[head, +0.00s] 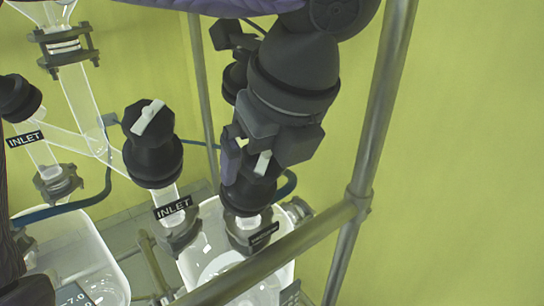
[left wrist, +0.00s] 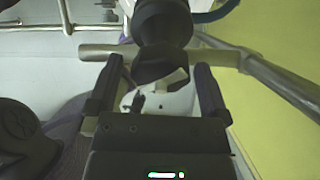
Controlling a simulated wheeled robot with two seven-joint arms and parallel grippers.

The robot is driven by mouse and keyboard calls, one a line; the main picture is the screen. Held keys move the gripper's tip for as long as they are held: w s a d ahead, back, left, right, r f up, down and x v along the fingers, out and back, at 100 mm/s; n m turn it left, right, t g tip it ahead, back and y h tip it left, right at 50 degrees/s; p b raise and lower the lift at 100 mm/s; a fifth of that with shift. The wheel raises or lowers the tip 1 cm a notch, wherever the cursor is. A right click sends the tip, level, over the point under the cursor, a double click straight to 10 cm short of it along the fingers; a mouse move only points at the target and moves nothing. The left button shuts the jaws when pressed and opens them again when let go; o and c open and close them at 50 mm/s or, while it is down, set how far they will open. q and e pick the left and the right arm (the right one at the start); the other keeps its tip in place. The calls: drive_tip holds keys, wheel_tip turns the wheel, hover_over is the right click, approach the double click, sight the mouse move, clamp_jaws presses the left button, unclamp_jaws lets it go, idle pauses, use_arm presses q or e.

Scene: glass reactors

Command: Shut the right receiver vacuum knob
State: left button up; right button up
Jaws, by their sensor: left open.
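The black valve knob (head: 248,194) stands at the right end of the row, on a glass pipe with a dark label (head: 264,235) too small to read. A white handle bar (head: 263,162) shows at its top, partly hidden by my gripper. My left gripper (head: 250,165) is open and comes down over this knob. In the left wrist view its two fingers (left wrist: 157,82) stand on either side of the dark knob (left wrist: 160,66) and its pale handle (left wrist: 176,78). I cannot tell whether the fingers touch the handle. My right gripper is not in view.
Another black knob (head: 152,145) with an INLET label stands just left, and one more (head: 17,98) at the far left. A grey frame rail (head: 270,262) crosses in front, joined to a post (head: 378,120) on the right. Glass vessels (head: 215,225) sit below.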

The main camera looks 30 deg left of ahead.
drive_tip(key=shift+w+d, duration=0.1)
use_arm(q)
drive_tip(key=c, duration=1.2)
drive_tip(key=shift+o, duration=0.2)
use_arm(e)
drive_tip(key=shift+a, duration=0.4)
